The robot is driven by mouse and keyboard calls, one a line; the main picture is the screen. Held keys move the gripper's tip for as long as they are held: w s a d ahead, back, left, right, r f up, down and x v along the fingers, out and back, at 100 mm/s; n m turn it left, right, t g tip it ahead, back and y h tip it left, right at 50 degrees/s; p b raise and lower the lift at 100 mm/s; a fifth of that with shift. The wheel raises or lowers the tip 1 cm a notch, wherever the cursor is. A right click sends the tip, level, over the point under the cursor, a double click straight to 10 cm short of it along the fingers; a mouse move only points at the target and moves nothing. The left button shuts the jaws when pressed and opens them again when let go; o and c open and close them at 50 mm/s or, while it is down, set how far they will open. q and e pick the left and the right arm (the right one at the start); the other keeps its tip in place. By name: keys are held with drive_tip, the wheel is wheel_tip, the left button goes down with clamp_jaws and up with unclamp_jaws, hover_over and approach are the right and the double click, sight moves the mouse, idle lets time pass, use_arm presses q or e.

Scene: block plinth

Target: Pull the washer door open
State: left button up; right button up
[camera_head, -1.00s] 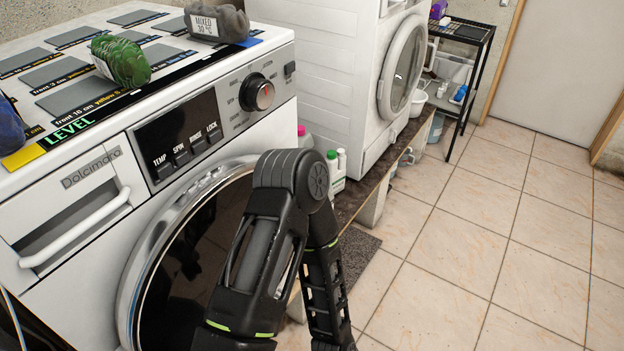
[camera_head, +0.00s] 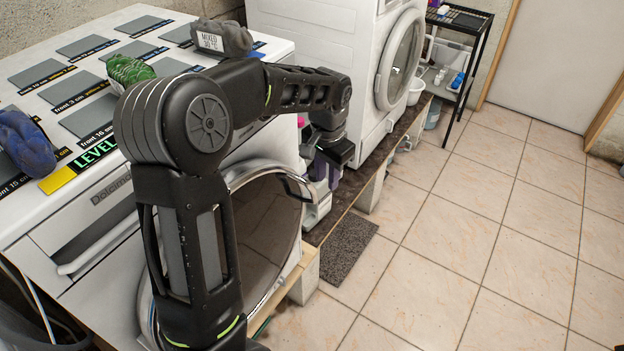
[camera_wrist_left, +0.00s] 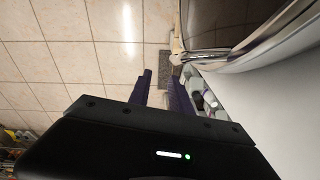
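The front-loading washer's door (camera_head: 264,226) is round, with dark glass and a chrome rim, and looks shut. My left forearm hides part of it. A curved chrome handle (camera_head: 296,187) stands out at its right edge. My left gripper (camera_head: 324,178) hangs beside the door's upper right edge, close to the handle. In the left wrist view its two purple fingers (camera_wrist_left: 160,80) are apart with nothing between them. The chrome door rim (camera_wrist_left: 230,58) lies right of the fingers there. Whether a finger touches the handle cannot be told. My right gripper is out of view.
A second white machine (camera_head: 318,55) stands at the back on a wooden ledge. Bottles (camera_wrist_left: 197,92) stand between the machines. A grey mat (camera_head: 347,249) lies on the tiled floor (camera_head: 445,255), which is open to the right. A black rack (camera_head: 462,60) stands behind.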

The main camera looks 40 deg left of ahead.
sight(312, 190)
use_arm(q)
drive_tip(key=shift+g+y, duration=0.3)
drive_tip(key=shift+g, duration=0.2)
drive_tip(key=s+a+r, duration=0.2)
drive_tip(key=shift+a+r, duration=0.2)
drive_tip(key=shift+r, duration=0.1)
drive_tip(key=shift+f, duration=0.1)
drive_tip(key=f, duration=0.2)
drive_tip(key=f+p, duration=0.1)
drive_tip(key=f, duration=0.4)
drive_tip(key=shift+w+a+f, duration=0.1)
drive_tip(key=shift+a+f, duration=0.2)
drive_tip(key=shift+f, duration=0.05)
clamp_jaws()
idle(0.6)
